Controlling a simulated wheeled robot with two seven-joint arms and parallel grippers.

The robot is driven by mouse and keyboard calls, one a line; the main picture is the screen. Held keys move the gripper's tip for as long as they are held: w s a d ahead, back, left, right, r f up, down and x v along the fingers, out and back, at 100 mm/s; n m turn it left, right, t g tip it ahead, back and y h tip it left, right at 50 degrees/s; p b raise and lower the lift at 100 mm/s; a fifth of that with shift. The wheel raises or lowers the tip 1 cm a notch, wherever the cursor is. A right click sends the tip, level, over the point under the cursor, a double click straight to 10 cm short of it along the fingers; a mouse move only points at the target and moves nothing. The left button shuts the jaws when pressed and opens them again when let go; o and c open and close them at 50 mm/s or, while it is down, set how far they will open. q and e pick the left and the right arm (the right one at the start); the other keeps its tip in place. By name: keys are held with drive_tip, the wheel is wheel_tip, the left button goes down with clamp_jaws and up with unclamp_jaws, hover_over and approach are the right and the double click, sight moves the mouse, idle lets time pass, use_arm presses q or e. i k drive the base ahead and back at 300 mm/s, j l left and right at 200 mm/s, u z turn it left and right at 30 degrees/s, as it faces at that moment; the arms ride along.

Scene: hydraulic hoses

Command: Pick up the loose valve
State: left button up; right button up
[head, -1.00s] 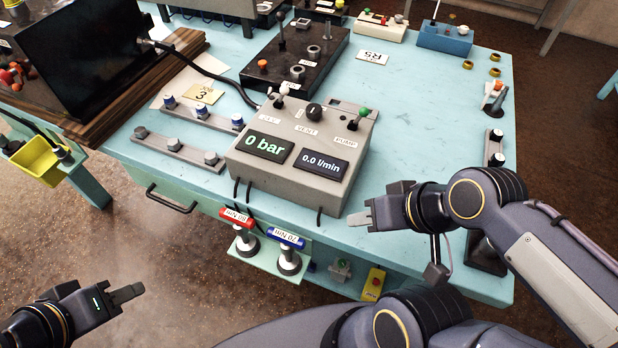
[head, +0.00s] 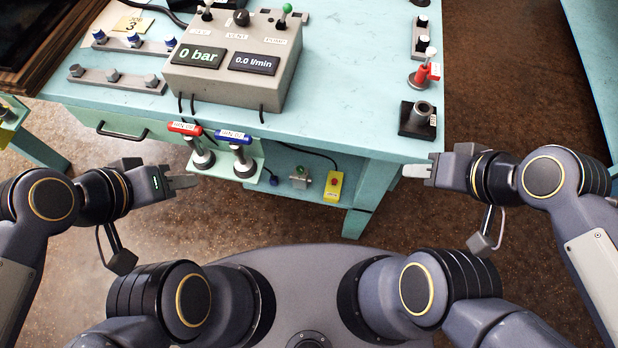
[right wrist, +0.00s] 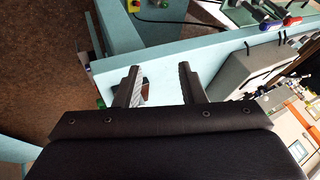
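A small valve with a red handle and a metal base (head: 424,74) stands near the table's right edge in the head view; I take it for the loose valve. It is not clearly seen in the right wrist view. My right gripper (head: 415,171) is at the table's front right corner, nearer to me than the valve and apart from it. The right wrist view shows its two fingers (right wrist: 158,88) spread, with nothing held. My left gripper (head: 184,182) is in front of the table at the left, far from the valve; its finger gap cannot be made out.
A black block with a metal socket (head: 418,119) stands between my right gripper and the valve. Black-capped fittings (head: 421,36) lie behind the valve. The grey pump box (head: 236,85) is at the left. Red (head: 185,128) and blue (head: 234,136) handles stand at the front edge.

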sight(300, 182)
drive_tip(key=i+j, duration=0.1)
drive_tip(key=j, duration=1.4)
drive_tip(key=i+l+z, duration=0.05)
